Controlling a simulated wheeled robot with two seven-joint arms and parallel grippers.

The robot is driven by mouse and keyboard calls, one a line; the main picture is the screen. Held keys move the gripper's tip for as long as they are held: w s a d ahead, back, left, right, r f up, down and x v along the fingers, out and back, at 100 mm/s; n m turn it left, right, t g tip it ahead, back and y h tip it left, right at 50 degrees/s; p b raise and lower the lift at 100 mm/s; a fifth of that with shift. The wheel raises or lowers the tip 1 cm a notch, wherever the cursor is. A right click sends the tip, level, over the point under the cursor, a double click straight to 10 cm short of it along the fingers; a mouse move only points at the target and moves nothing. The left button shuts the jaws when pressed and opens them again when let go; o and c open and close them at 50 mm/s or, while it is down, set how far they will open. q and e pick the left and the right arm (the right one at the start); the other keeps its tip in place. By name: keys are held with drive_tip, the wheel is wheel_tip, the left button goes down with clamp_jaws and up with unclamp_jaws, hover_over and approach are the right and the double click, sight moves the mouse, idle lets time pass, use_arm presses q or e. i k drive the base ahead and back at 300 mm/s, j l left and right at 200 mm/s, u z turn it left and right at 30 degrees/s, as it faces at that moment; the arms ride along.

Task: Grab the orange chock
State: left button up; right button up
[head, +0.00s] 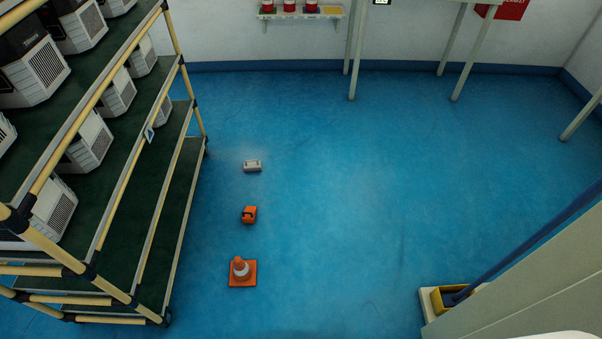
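A small orange block with dark markings, which looks like the orange chock (249,214), lies on the blue floor. It sits between a small pale grey block (252,166) farther away and an orange and white cone (240,268) nearer to me. The three stand apart in a rough line, to the right of the rack. Neither of my grippers is in the head view, so nothing is seen touching the chock.
A tall rack (158,215) with yellowish tubes and dark green shelves holds several white units on the left. A yellow bucket (441,299) stands beside a pale panel at the lower right. The middle floor is clear. A small shelf (300,15) hangs on the back wall.

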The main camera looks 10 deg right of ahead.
sight(250, 213)
drive_tip(key=i+l+z, duration=0.1)
drive_tip(key=i+z, duration=0.25)
drive_tip(key=i, duration=0.3)
drive_tip(key=i+z, duration=0.4)
drive_tip(key=i, duration=0.25)
drive_tip(key=i+u, duration=0.4)
drive_tip(key=i+l+u, duration=0.25)
drive_tip(key=u, duration=0.15)
drive_tip(key=i, duration=0.1)
